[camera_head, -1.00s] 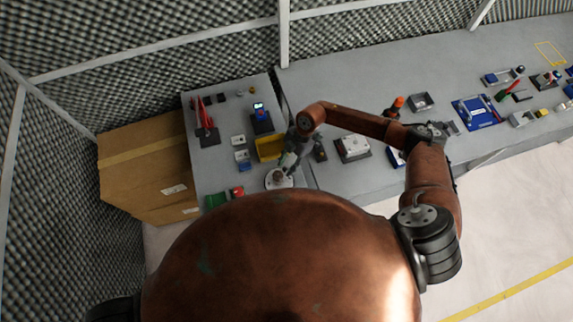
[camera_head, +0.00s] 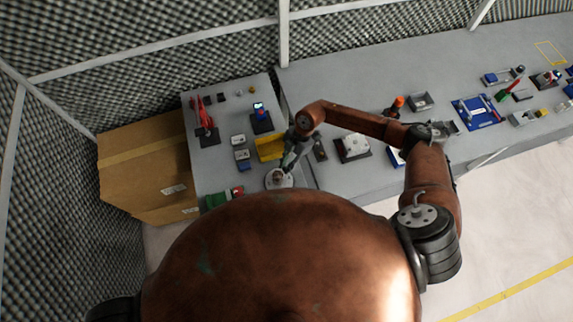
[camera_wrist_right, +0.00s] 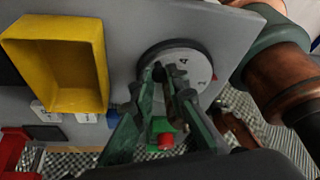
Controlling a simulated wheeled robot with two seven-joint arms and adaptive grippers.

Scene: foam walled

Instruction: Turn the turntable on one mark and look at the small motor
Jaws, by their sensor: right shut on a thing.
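The turntable (camera_head: 272,185) is a round light disc near the front edge of the left bench. In the right wrist view the turntable (camera_wrist_right: 195,60) has a dark rim and printed digits. A small brownish thing (camera_head: 278,174) sits on it in the head view; I cannot tell if it is the small motor. My right gripper (camera_head: 285,168) reaches down to the disc. In the right wrist view its fingers (camera_wrist_right: 160,78) are shut on a small dark peg (camera_wrist_right: 158,71) at the disc, and they hide part of the disc. My left gripper is out of view.
A yellow bin (camera_head: 268,147) stands behind the turntable; it is close by in the right wrist view (camera_wrist_right: 55,60). A cardboard box (camera_head: 150,165) stands left of the bench.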

